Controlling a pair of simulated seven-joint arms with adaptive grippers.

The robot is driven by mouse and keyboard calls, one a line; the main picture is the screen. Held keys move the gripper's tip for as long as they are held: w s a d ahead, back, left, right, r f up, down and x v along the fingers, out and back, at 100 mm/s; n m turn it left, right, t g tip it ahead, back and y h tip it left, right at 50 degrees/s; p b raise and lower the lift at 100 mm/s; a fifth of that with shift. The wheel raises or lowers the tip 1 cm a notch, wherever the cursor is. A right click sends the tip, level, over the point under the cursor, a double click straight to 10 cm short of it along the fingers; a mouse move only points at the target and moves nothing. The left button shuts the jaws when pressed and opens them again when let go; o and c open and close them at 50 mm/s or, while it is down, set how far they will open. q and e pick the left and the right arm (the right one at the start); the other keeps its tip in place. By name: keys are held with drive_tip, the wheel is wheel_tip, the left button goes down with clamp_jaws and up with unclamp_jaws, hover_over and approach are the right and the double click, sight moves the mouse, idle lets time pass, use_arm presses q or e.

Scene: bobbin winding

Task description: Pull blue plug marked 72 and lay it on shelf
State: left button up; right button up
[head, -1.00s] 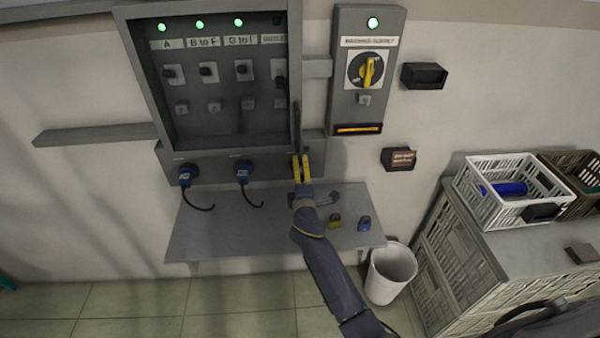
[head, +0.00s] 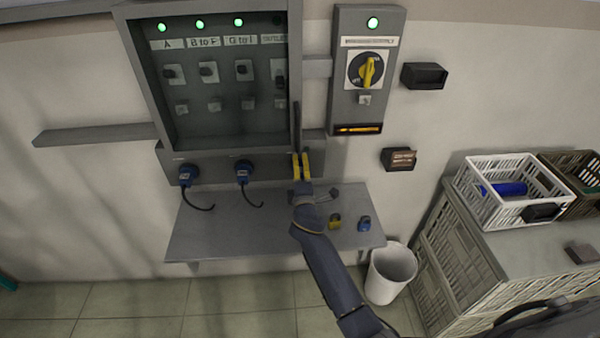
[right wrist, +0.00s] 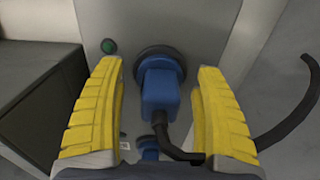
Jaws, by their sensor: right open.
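In the right wrist view, a blue plug (right wrist: 160,92) sits in a round dark socket on the grey panel, its black cable bending down and right. The open yellow fingers of my right gripper (right wrist: 158,70) stand either side of it, with gaps to both. No number is legible. In the head view my right gripper (head: 301,167) is at the right end of the socket strip and hides this plug. Two other blue plugs, the left one (head: 187,174) and the middle one (head: 243,171), are in the strip with hanging cables. The grey shelf (head: 225,235) is below. My left gripper is out of view.
On the shelf's right part lie a small yellow item (head: 335,221) and a blue item (head: 364,223), perhaps padlocks. The shelf's left and middle are clear. A white bin (head: 390,272) stands below right.

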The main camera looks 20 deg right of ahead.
drive_tip(key=shift+c, duration=0.5)
clamp_jaws()
idle(0.3)
drive_tip(key=shift+s, duration=0.1)
drive_tip(key=shift+s+a, duration=0.2)
drive_tip(key=shift+s, duration=0.75)
drive_tip(key=shift+s+a, duration=0.2)
drive_tip(key=shift+s, duration=0.7)
drive_tip(key=shift+s+a, duration=0.2)
drive_tip(key=shift+s, duration=0.75)
